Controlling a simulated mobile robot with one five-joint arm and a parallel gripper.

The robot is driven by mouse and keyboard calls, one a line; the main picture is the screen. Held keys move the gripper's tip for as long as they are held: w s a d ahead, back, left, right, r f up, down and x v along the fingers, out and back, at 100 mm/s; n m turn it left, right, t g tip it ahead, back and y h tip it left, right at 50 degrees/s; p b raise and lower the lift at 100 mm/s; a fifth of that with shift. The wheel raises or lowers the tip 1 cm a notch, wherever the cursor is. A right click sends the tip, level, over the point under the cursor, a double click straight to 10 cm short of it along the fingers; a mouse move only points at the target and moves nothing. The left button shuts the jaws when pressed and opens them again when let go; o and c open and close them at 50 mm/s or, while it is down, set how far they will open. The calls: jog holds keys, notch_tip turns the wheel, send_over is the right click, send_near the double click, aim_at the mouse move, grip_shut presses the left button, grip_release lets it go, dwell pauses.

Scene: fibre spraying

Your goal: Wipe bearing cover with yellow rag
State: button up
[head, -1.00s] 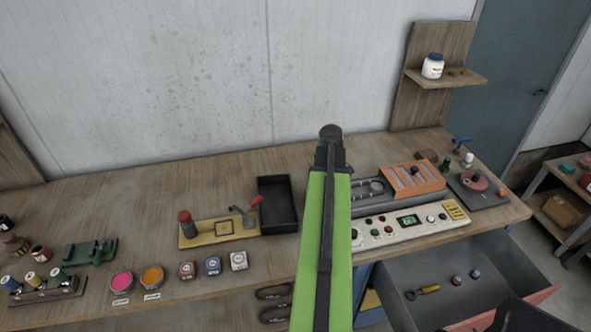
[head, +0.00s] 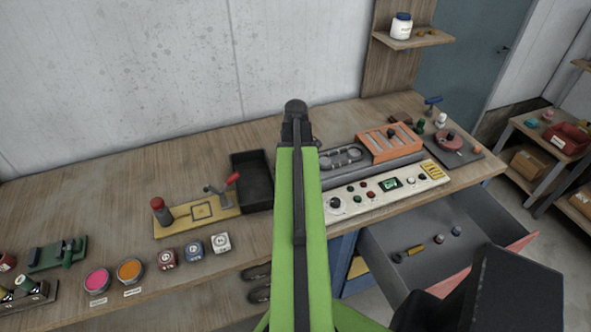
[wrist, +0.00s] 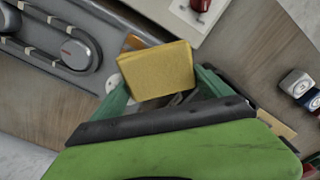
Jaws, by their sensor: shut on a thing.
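A yellow rag (wrist: 158,70), a folded rectangular pad, is between the two green fingers of my gripper (wrist: 163,88) in the wrist view. The gripper is shut on it. A round grey cap with a red mark (wrist: 76,54), which may be the bearing cover, sits on a dark grey belt housing to the left of the rag, apart from it. The housing (head: 342,158) also shows on the bench in the head view, right of my green arm. In the head view the gripper and rag are hidden by my arm.
A control panel (head: 412,184) lies in front of the housing, and an orange slotted unit (head: 372,148) stands to its right. A black tray (head: 253,170) and a yellow lever plate (head: 177,222) are left of my arm. An open drawer (head: 400,225) juts out below.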

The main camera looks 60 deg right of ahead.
jog(key=shift+f+b, duration=0.95)
jog(key=shift+f, duration=0.1)
dwell(0.5)
jog(key=shift+s+d+r, duration=0.15)
jog(key=shift+s+d, duration=0.65)
jog(key=shift+d, duration=0.25)
jog(key=shift+s+d, duration=1)
jog(key=shift+d, duration=0.3)
jog(key=shift+w+a, duration=0.35)
jog(key=shift+a, duration=0.2)
jog(key=shift+w+a, duration=0.3)
jog(key=shift+a, duration=0.2)
jog(key=shift+w+a, duration=1.15)
jog(key=shift+a, duration=0.2)
